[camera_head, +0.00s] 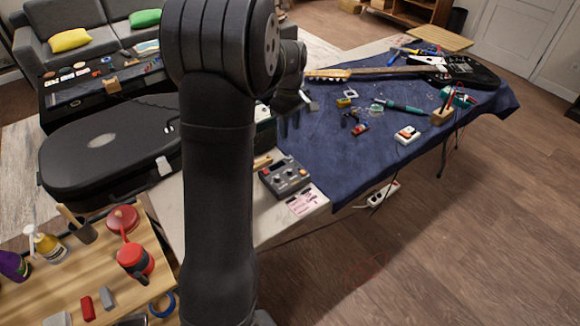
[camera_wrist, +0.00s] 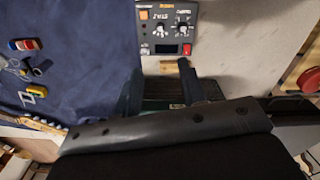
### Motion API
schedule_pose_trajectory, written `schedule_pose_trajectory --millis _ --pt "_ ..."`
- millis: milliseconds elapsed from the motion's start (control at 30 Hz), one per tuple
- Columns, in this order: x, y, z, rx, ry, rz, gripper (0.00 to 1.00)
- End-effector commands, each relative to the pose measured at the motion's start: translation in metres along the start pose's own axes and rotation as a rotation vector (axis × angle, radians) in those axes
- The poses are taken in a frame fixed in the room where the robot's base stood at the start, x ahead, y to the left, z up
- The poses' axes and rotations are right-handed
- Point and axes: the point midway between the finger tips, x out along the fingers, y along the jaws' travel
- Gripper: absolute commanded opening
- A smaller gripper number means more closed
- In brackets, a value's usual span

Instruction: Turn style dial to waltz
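A dark grey control box (camera_head: 285,177) with several knobs sits on the pale worktop in the head view, just right of my arm. In the wrist view the box (camera_wrist: 167,27) is at the top, with two dark dials on its face, an orange button and a red switch. Its lettering is too small to read, so I cannot tell the style dial or its setting. My gripper (camera_head: 290,122) is beyond the box in the head view, partly hidden by my arm. In the wrist view its fingers (camera_wrist: 160,68) are apart and empty, short of the box and not touching it.
A pink card (camera_head: 304,201) lies at the box's front edge. A blue cloth (camera_head: 345,165) covers the table to the right, with a guitar (camera_head: 455,75), a soldering iron (camera_head: 400,107) and small parts. A black guitar case (camera_head: 105,145) lies left of my arm.

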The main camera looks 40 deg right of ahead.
Motion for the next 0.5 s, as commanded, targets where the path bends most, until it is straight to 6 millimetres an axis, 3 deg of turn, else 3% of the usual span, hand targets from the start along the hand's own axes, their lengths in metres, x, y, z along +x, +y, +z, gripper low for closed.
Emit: schedule_pose_trajectory --millis 167,500 --pt "0.020 0.000 0.000 -0.005 -0.002 -0.003 0.38" --pt "0.093 -0.001 0.001 -0.003 -0.003 -0.005 0.38"
